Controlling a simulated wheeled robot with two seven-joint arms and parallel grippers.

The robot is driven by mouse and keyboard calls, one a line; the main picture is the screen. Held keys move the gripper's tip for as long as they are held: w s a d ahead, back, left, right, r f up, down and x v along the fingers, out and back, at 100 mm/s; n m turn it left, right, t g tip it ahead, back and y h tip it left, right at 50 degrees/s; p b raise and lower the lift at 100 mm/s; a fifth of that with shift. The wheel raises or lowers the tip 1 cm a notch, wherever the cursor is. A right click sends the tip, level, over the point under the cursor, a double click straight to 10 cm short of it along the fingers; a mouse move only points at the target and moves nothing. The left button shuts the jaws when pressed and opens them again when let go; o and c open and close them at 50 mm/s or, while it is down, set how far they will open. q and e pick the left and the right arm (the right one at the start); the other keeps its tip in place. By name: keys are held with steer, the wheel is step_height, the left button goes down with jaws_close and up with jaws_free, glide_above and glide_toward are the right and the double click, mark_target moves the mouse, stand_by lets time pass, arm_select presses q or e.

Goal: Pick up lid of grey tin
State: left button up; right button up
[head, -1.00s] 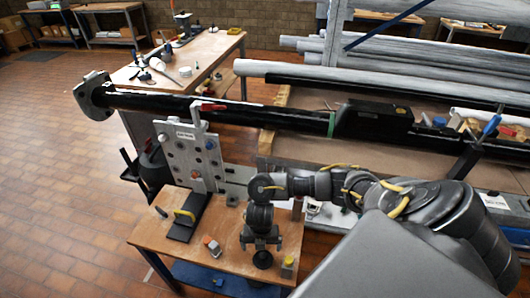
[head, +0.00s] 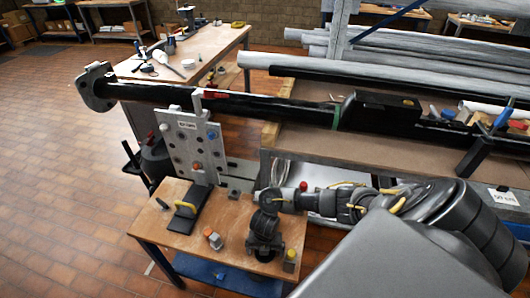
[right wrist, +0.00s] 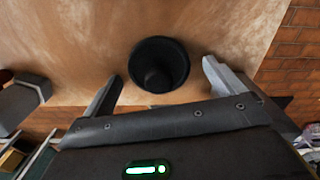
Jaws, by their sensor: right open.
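A dark round thing (right wrist: 172,52) with a raised rim lies on the wooden bench in the right wrist view. A darker round shape shows inside it; I cannot tell whether this is the tin with its lid or something else. My right gripper (right wrist: 163,69) is open, its two fingers on either side of the round thing, with gaps on both sides. In the head view my right gripper (head: 264,246) points down over the bench's front part and hides most of what is under it. My left gripper is not in view.
A grey upright plate (head: 190,145) stands behind. A long black mast (head: 250,105) lies beyond it.

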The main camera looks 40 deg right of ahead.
steer(key=c, duration=1)
steer(key=shift+r, duration=0.15)
